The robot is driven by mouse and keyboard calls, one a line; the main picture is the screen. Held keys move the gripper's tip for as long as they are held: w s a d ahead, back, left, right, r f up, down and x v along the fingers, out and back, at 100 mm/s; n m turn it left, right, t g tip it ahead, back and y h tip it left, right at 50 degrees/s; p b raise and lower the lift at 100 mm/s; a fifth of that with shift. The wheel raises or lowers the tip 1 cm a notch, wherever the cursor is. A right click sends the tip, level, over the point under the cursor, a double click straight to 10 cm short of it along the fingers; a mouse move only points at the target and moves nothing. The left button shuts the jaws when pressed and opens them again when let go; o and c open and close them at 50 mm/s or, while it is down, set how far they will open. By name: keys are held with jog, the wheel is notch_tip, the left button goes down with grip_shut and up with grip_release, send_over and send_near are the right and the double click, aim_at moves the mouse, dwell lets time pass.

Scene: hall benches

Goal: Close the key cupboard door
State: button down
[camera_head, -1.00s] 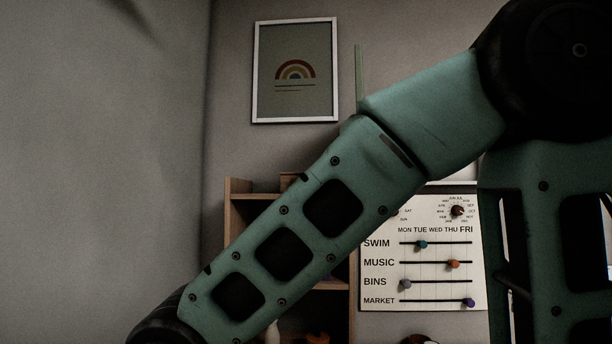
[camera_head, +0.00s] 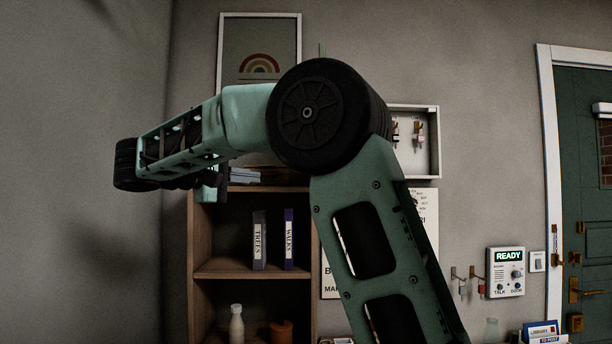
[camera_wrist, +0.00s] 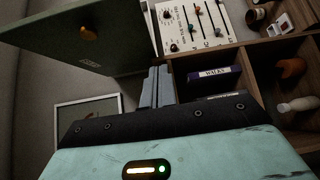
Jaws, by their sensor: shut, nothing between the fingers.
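The key cupboard (camera_head: 434,140) is a shallow white box on the back wall in the head view, partly hidden by my arm. Its inside shows keys on hooks, so it is open. A thin green upright strip (camera_head: 322,50) left of it looks like its door seen edge-on, mostly hidden behind my elbow. In the wrist view a dark green door panel (camera_wrist: 45,40) with a brass knob (camera_wrist: 88,32) fills the upper left. My gripper (camera_wrist: 158,72) is shut and empty, its fingertips near the panel's edge in the picture; I cannot tell whether they touch.
A wooden shelf unit (camera_head: 203,240) with books, a bottle and a pot stands below left. A framed rainbow picture (camera_head: 259,50) hangs above. A white planner board (camera_head: 428,215) hangs below the cupboard. An intercom (camera_head: 505,272) and a green room door (camera_head: 585,190) are at right.

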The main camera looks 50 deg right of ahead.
jog(key=s+d+r+m+g+p, duration=0.1)
jog(key=s+d+p, duration=0.4)
jog(key=d, duration=0.7)
jog(key=shift+s+d+r, duration=0.3)
jog(key=shift+s+r, duration=0.15)
